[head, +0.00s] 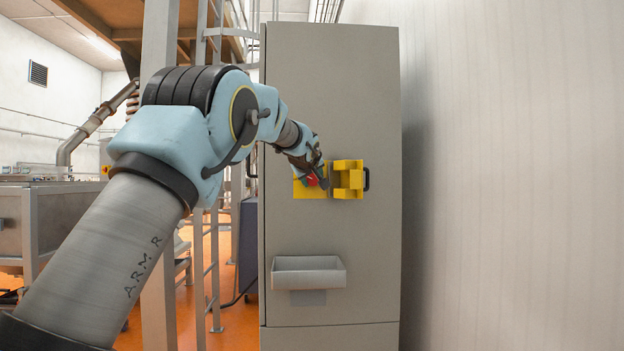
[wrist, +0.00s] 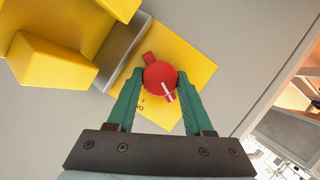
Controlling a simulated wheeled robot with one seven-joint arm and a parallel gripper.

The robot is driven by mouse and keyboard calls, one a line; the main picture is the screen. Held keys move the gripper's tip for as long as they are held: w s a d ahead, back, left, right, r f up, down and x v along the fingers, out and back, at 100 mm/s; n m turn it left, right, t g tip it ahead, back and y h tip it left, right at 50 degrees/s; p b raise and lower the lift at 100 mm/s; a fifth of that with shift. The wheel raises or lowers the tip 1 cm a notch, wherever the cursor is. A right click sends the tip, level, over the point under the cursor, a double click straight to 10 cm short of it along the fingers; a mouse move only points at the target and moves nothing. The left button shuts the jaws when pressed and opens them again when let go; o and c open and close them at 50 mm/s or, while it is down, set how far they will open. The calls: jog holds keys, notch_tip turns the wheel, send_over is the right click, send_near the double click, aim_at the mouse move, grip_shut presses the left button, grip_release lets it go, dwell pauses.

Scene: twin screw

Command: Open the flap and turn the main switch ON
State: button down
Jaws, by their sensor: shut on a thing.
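The main switch is a round red knob (wrist: 159,76) with a white line, on a yellow plate (wrist: 190,62). In the head view the red knob (head: 311,180) shows only partly beside my gripper (head: 319,176). In the wrist view the two green fingers of my gripper (wrist: 160,74) are shut on the knob, one on each side. The white line slants to the lower right in that view. Small marks on the plate show partly near the left finger. The yellow flap (head: 348,180) stands swung open to the right of the plate; it also shows in the wrist view (wrist: 50,62).
The tall grey cabinet (head: 340,110) carries the plate and flap. A black handle (head: 367,179) is right of the flap, and a grey tray (head: 308,274) juts out below. A pale wall (head: 520,180) is at right. Ladder and steelwork stand at left.

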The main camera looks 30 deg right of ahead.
jog(key=m+y, duration=0.1)
jog(key=m, duration=0.1)
jog(key=m+t+y, duration=0.1)
jog(key=m+y, duration=0.1)
jog(key=shift+s+d, duration=0.1)
jog(key=shift+d, duration=0.1)
jog(key=m+y, duration=0.1)
jog(key=m, duration=0.1)
jog(key=m+t+y, duration=0.1)
jog(key=m, duration=0.1)
jog(key=shift+d+m+y, duration=0.1)
jog(key=shift+m+y, duration=0.2)
jog(key=shift+t, duration=0.3)
dwell(0.3)
jog(key=shift+c, duration=1.4)
grip_release()
jog(key=shift+s, duration=0.1)
jog(key=b+v, duration=0.3)
jog(key=v, duration=0.7)
jog(key=shift+s+b, duration=0.3)
